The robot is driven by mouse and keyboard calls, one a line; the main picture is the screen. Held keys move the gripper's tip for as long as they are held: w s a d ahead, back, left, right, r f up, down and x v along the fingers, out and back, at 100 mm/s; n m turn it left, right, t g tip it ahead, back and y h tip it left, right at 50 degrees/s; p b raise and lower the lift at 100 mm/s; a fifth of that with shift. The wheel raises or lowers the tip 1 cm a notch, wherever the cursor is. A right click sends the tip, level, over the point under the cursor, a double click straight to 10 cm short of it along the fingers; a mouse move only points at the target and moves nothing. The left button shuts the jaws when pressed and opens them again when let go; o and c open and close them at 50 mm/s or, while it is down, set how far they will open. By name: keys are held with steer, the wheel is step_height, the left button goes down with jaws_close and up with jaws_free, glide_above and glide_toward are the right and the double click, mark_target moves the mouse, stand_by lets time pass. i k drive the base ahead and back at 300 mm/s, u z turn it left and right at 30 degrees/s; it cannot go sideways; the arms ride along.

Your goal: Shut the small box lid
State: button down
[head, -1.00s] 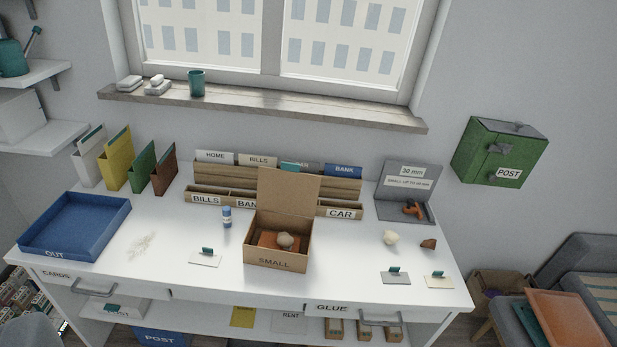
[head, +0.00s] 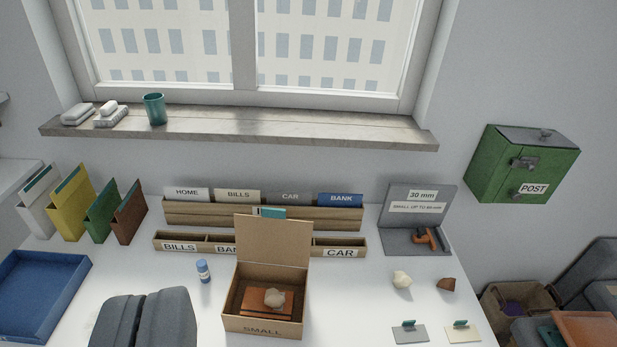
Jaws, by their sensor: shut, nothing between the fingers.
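The small box (head: 262,327) is a brown cardboard box labelled SMALL, standing on the white desk in the lower middle of the head view. Its lid (head: 272,240) stands up at the back, open. Inside lie a flat orange-brown item (head: 285,304) and a pale lumpy object (head: 274,297). My gripper (head: 146,292) shows at the bottom left as two dark grey fingers, shut and empty. It is left of the box in the picture and apart from it.
A blue-and-white glue stick (head: 203,271) stands left of the box. Wooden sorters (head: 340,216) stand close behind the lid. A blue tray (head: 75,268) is at the left. Pale and brown lumps (head: 402,280) and small cards lie at the right. A grey gauge stand (head: 420,246) is behind them.

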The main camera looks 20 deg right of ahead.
mark_target(272, 238)
steer(key=u, duration=0.05)
steer(key=i, duration=1.3)
steer(key=u, duration=0.5)
